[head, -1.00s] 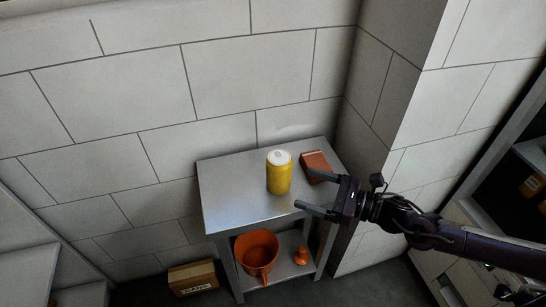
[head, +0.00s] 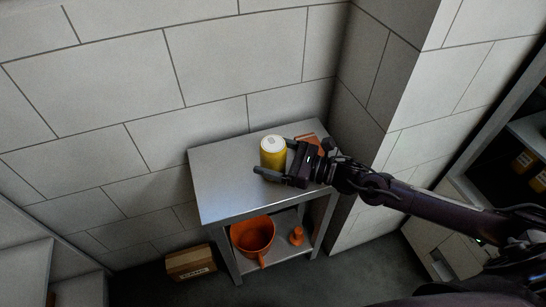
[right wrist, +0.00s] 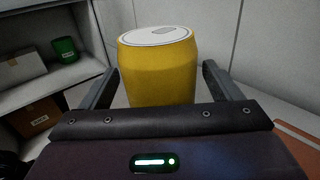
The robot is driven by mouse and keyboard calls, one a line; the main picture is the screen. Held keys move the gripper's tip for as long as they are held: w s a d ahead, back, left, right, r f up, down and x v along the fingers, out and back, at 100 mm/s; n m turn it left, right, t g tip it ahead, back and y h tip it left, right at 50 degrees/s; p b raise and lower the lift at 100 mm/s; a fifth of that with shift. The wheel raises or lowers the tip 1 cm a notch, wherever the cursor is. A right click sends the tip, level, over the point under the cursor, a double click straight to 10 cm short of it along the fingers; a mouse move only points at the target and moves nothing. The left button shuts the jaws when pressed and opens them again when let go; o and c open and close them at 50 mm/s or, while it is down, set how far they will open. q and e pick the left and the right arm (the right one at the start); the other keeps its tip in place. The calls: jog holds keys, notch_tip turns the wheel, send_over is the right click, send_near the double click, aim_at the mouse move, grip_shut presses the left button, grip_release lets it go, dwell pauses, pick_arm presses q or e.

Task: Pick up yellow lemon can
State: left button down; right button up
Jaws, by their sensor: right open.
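The yellow can (head: 273,153) with a white lid stands upright on top of the grey metal table. In the right wrist view the can (right wrist: 160,70) sits in the middle, between the two open fingers. My right gripper (head: 272,157) is open, with one finger on each side of the can; contact is not visible. The right wrist view shows a gap beside each finger of my right gripper (right wrist: 160,88). The can's lower part is hidden by the gripper body there. My left gripper is not in view.
A reddish-brown flat object (head: 308,141) lies on the metal table (head: 222,190), behind my right gripper. The lower shelf holds an orange bucket (head: 252,236) and a small orange item (head: 296,237). A cardboard box (head: 190,264) is on the floor. Walls stand behind and right of the table.

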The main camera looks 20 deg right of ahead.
jog(key=shift+c, duration=0.4)
jog(key=c, duration=1.2)
jog(key=shift+r, duration=0.2)
jog(key=shift+c, duration=0.2)
notch_tip(320, 180, up, 20)
jog(key=shift+f, duration=0.15)
